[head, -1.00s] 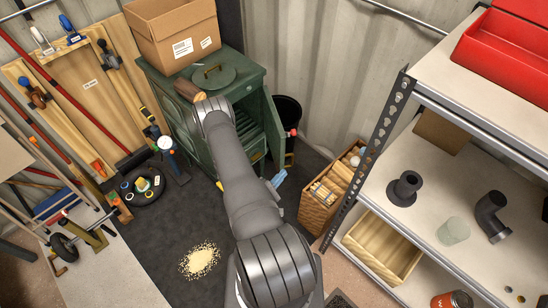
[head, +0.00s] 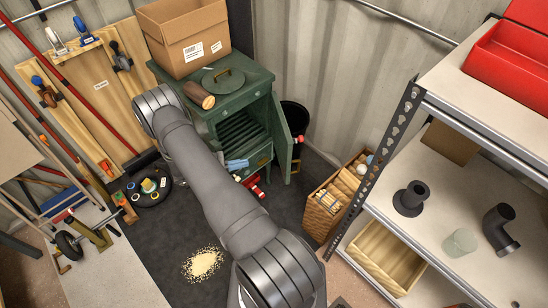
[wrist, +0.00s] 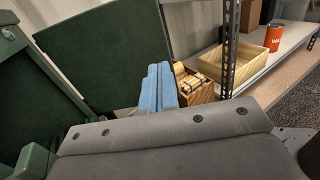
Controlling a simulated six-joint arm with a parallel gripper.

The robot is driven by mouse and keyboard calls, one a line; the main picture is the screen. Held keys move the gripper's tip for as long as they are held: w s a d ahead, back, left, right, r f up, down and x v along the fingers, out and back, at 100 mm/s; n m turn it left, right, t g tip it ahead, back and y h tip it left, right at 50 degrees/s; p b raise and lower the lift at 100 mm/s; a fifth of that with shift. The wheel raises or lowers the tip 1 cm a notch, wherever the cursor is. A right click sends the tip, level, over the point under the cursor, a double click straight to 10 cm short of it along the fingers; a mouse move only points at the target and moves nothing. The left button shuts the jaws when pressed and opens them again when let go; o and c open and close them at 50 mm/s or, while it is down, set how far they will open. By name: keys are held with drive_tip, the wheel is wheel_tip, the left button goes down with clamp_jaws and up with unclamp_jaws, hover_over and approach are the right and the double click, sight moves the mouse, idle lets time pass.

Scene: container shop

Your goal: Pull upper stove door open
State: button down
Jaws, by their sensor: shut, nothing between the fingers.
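The green stove (head: 222,112) stands against the back wall in the head view. Its upper door (head: 283,138) is swung wide open to the right, with a red-tipped handle (head: 299,139) at its edge. The slatted inside shows. In the wrist view the door (wrist: 115,50) is a large dark green panel behind my fingers. My gripper (head: 237,164) is at the front of the stove, low near the opening and left of the door. In the wrist view its blue fingers (wrist: 160,86) are together and empty. I cannot tell whether they touch the stove.
A cardboard box (head: 185,36) and a log (head: 199,95) are on the stove top. A black bin (head: 295,117) stands behind the door. A wicker basket (head: 329,205) and metal shelving (head: 378,160) are to the right. Pale grains (head: 203,263) lie on the dark mat (head: 150,240).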

sight(286, 156)
drive_tip(key=x, duration=1.4)
drive_tip(key=shift+d+t, duration=0.3)
drive_tip(key=shift+d, duration=0.1)
drive_tip(key=w+d+n+t, duration=0.1)
drive_tip(key=w+d, duration=0.4)
drive_tip(key=d, duration=0.8)
drive_tip(key=shift+w+t+y, duration=0.15)
drive_tip(key=shift+t+y, duration=0.15)
drive_tip(key=shift+y, duration=0.1)
drive_tip(key=shift+a+n, duration=0.1)
drive_tip(key=shift+n, duration=0.2)
drive_tip(key=s+a, duration=0.9)
drive_tip(key=s, duration=0.1)
drive_tip(key=shift+a, duration=0.35)
